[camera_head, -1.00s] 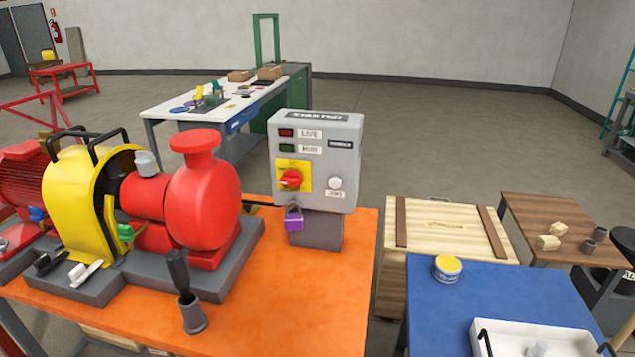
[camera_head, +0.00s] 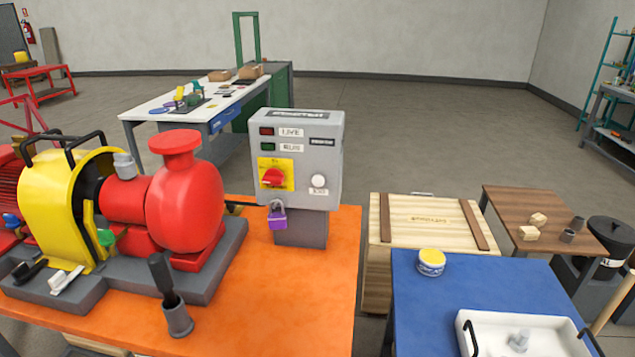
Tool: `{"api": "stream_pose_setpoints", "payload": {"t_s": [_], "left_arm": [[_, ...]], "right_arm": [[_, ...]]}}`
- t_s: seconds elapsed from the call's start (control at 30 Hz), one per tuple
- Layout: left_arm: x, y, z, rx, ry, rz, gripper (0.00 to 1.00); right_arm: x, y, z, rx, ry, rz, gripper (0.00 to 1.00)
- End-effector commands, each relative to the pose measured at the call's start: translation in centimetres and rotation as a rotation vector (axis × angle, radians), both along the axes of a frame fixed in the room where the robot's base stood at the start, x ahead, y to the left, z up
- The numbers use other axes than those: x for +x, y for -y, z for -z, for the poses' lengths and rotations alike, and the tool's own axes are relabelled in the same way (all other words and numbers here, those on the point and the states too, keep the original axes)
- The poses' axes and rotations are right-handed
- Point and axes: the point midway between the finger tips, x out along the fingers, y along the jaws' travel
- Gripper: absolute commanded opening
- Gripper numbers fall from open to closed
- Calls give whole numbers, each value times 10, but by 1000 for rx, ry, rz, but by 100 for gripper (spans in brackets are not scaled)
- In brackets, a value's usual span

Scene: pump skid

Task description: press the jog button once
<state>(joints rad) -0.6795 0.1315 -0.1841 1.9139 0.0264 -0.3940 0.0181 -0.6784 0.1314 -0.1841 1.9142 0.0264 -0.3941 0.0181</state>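The grey starter box (camera_head: 297,160) stands on a dark grey post at the back right of the orange bench. The jog button (camera_head: 319,181) is a round white button at the lower right of its face, with a small label under it. A red rotary switch (camera_head: 273,178) on a yellow plate sits to its left. A purple padlock (camera_head: 277,215) hangs below the switch. The LIVE and RUN lamps look dark red and dark green. Nothing touches the button. Neither of my grippers is in view.
A red pump (camera_head: 185,200) with a yellow guard (camera_head: 58,210) fills the left of the orange bench (camera_head: 260,315). A grey cup with a dark handle (camera_head: 178,318) stands in front. A wooden crate (camera_head: 425,222) and a blue table (camera_head: 420,310) with a white tray are at right.

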Motion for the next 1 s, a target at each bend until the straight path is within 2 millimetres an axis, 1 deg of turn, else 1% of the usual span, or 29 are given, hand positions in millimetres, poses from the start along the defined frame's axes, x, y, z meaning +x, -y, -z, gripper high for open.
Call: {"api": "stream_pose_setpoints", "payload": {"t_s": [0.03,0.07,0.6,0.63,1.0], "left_arm": [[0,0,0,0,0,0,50],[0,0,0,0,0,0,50],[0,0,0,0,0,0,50],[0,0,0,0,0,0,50],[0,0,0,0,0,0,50]], "right_arm": [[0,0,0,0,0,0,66],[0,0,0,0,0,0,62],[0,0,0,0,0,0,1],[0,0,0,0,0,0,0],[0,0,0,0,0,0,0]]}}
